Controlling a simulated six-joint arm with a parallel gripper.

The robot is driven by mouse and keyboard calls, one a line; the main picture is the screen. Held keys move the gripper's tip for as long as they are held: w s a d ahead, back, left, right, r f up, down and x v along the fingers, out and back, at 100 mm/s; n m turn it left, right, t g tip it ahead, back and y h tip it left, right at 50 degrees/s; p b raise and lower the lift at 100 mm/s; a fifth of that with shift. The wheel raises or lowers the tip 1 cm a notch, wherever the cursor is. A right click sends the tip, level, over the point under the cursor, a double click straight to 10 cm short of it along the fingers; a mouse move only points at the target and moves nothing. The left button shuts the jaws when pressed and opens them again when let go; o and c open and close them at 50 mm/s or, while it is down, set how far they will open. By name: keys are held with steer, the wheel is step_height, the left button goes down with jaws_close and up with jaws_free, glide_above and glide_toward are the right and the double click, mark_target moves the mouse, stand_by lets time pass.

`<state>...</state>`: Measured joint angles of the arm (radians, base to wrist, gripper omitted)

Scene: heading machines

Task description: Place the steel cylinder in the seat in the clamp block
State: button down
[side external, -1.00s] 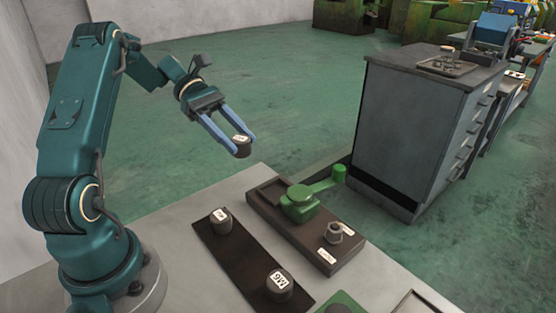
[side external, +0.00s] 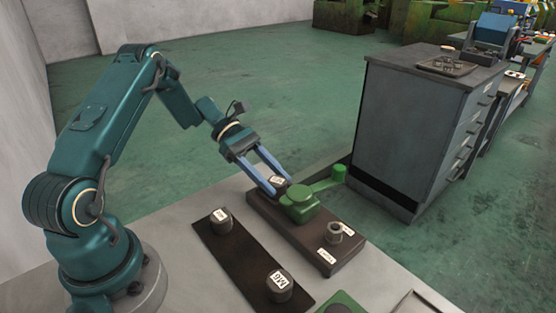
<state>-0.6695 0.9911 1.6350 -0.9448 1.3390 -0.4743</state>
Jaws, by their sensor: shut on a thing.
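My gripper (side external: 279,186) is shut on the steel cylinder (side external: 278,181), a short dark piece with a white label on top. It holds the cylinder at the far left end of the clamp block (side external: 310,246), a long brown block, just left of its green clamp (side external: 300,204). The gripper fingers and the clamp hide the cylinder's underside, so I cannot tell whether it touches the block or sits in the seat.
The green clamp handle (side external: 327,184) sticks out to the right. A nut-like steel part (side external: 335,232) stands on the block's near end. A dark strip (side external: 246,257) carries two labelled dark cylinders (side external: 220,221). A grey cabinet (side external: 405,130) stands behind on the right.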

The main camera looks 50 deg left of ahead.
steer(key=shift+c, duration=1.7)
jaws_free()
steer(key=shift+f, duration=0.1)
steer(key=shift+a+r, duration=0.35)
steer(key=v, duration=1.1)
steer(key=s+d+r+m+g+y, duration=0.1)
steer(key=s+d+r+m+y, duration=0.25)
steer(key=d+m, duration=0.2)
steer(key=s+d+r+m+g+y, duration=0.1)
steer(key=s+d+r+m+y, duration=0.1)
steer(key=d+r+m+y, duration=0.3)
steer(key=s+d+f+m+t+y, duration=0.2)
steer(key=s+d+m+t, duration=0.3)
steer(key=s+m, duration=0.4)
steer(key=shift+s+m+y, duration=0.2)
steer(key=shift+m+y, duration=0.35)
steer(key=shift+y, duration=0.2)
